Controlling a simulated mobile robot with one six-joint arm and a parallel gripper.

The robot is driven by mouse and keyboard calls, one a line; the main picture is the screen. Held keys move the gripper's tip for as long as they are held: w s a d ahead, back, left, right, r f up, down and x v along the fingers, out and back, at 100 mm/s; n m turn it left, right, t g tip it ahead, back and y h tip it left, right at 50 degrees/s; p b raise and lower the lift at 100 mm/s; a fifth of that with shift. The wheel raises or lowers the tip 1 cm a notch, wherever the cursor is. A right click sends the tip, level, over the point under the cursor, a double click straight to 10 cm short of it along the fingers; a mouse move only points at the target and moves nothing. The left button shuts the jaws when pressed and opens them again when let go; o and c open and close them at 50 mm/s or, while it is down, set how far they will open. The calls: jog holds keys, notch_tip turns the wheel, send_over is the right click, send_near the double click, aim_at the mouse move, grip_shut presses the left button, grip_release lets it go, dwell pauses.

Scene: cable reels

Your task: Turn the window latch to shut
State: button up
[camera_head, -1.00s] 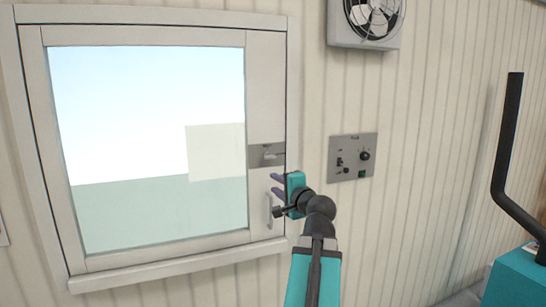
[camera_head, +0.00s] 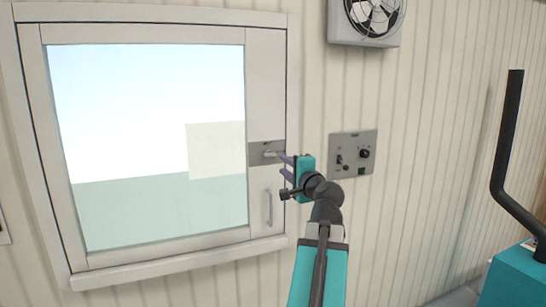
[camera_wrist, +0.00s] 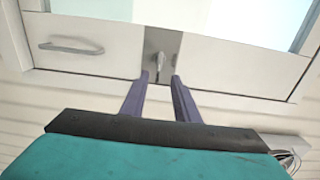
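The window latch is a small metal lever (camera_head: 271,154) on a grey plate (camera_head: 256,153) on the right side of the window frame. In the wrist view the latch lever (camera_wrist: 159,62) stands just beyond and between my fingertips. My gripper (camera_head: 286,168) is in front of the latch, at its right and slightly below in the head view. The gripper also shows in the wrist view (camera_wrist: 160,78), its two purple fingers apart with nothing seen between them. The window (camera_head: 264,90) looks closed in its frame.
A pull handle (camera_head: 268,208) is below the latch; it shows at left in the wrist view (camera_wrist: 71,47). A control panel (camera_head: 352,155) with knobs is on the wall to the right. A fan (camera_head: 372,20) hangs above it.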

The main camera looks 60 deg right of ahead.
aim_at(272, 156)
jog(key=shift+p+x, duration=1.6)
jog(key=shift+x, duration=4.4)
jog(key=c, duration=0.6)
jog(key=shift+d, duration=0.25)
grip_shut()
jog(key=shift+a, duration=0.3)
